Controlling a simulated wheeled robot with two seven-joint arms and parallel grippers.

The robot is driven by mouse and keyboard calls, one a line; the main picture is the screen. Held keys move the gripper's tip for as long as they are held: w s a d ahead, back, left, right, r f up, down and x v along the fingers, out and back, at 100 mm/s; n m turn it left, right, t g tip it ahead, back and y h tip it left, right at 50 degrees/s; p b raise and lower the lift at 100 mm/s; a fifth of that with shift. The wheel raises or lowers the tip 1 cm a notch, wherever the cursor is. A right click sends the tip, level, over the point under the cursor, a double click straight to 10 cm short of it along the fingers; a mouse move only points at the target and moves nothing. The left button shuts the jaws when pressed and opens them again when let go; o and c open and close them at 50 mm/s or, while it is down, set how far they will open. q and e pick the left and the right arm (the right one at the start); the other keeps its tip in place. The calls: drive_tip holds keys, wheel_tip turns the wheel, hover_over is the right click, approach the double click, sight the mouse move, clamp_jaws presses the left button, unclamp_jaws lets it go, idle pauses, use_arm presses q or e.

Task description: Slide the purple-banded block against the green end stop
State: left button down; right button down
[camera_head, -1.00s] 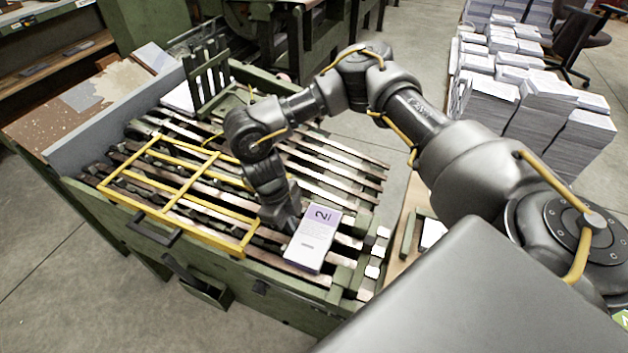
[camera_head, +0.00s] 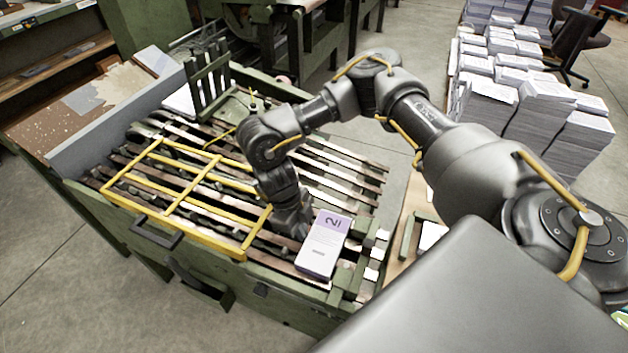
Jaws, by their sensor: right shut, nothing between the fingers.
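The purple-banded block (camera_head: 322,250) is a pale, flat bundle with a purple band marked "2" at its far end. It lies on the slatted bed near its right end. The green end stop (camera_head: 352,272) is the green bar just right of the block. Only a narrow gap, if any, shows between them, and I cannot tell whether they touch. My right gripper (camera_head: 293,224) points down at the block's left side, shut and empty. Its fingertips are mostly hidden, and contact with the block is hard to make out. My left gripper is out of view.
A yellow frame (camera_head: 181,213) lies over the slats left of my right gripper. A green slatted rack (camera_head: 209,88) stands at the back of the bed. Paper stacks (camera_head: 545,105) stand on the floor at the far right.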

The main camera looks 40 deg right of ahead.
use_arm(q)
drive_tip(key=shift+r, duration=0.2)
use_arm(e)
drive_tip(key=shift+s+d, duration=0.25)
drive_tip(key=shift+s, duration=0.15)
drive_tip(key=shift+w+a, duration=0.1)
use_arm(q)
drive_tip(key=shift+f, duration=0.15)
use_arm(e)
drive_tip(key=shift+w+a, duration=0.3)
drive_tip(key=shift+w, duration=0.2)
